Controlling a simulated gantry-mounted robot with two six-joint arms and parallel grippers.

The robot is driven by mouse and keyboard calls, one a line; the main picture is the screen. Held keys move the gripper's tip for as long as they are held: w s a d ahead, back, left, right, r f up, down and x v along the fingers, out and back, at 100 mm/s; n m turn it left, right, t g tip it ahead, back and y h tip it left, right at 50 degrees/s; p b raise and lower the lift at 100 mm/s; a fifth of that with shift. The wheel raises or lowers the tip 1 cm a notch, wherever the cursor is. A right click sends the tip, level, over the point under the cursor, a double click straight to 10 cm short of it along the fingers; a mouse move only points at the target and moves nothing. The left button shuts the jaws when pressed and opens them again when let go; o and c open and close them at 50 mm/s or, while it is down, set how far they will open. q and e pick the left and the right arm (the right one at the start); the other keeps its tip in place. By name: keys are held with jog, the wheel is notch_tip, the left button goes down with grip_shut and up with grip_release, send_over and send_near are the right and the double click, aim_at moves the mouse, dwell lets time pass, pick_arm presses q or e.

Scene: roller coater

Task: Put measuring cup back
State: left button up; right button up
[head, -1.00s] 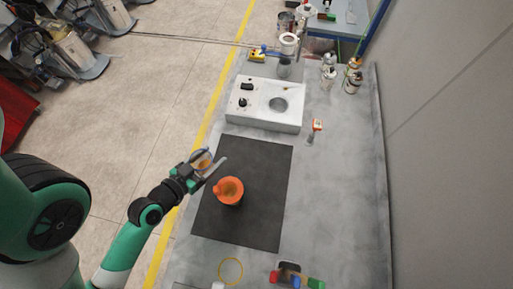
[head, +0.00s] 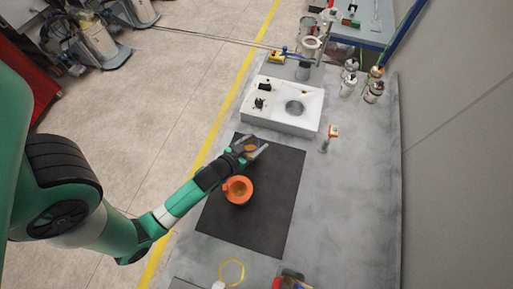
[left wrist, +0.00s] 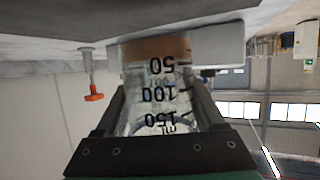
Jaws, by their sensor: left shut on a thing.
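The measuring cup (left wrist: 158,95) is clear, with marks of 50, 100 and 150 ml and a brown-orange layer at its base. My left gripper (head: 256,147) is shut on it, with one finger on each side in the left wrist view. In the head view the measuring cup (head: 251,147) is small and partly covered by the gripper, over the far left part of the black mat (head: 268,205). An orange cup (head: 238,189) stands on the mat just nearer than the gripper. My right gripper is not in view.
A white device (head: 283,104) with dark knobs and a round recess lies beyond the mat. An orange-headed tool (head: 333,131) stands right of it. Several bottles (head: 372,92) stand at the back right. A yellow ring (head: 231,271) lies near the front. The grey table (head: 350,200) is clear at right.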

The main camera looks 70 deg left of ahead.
pick_arm(q)
jog(key=shift+w+a+f+b, duration=0.1)
jog(key=shift+w+f+b, duration=0.2)
jog(key=shift+f, duration=0.5)
jog(key=shift+w+a+f+b, duration=0.1)
jog(key=shift+f+b, duration=0.25)
jog(key=shift+f, duration=0.4)
jog(key=shift+s+f, duration=0.1)
jog(key=shift+f, duration=0.25)
jog(key=shift+f, duration=0.2)
jog(key=o, duration=1.5)
jog(key=shift+o, duration=0.2)
jog(key=shift+d+r, duration=0.1)
jog(key=shift+r, duration=0.25)
jog(key=v, duration=0.3)
jog(key=b+v, duration=0.1)
jog(key=v, duration=0.7)
jog(key=shift+s+d+f, duration=0.1)
jog(key=shift+s+f, duration=0.1)
jog(key=shift+f, duration=0.05)
jog(key=shift+s+d+r, duration=0.1)
jog(key=shift+s+r, duration=0.15)
jog(key=shift+r, duration=0.05)
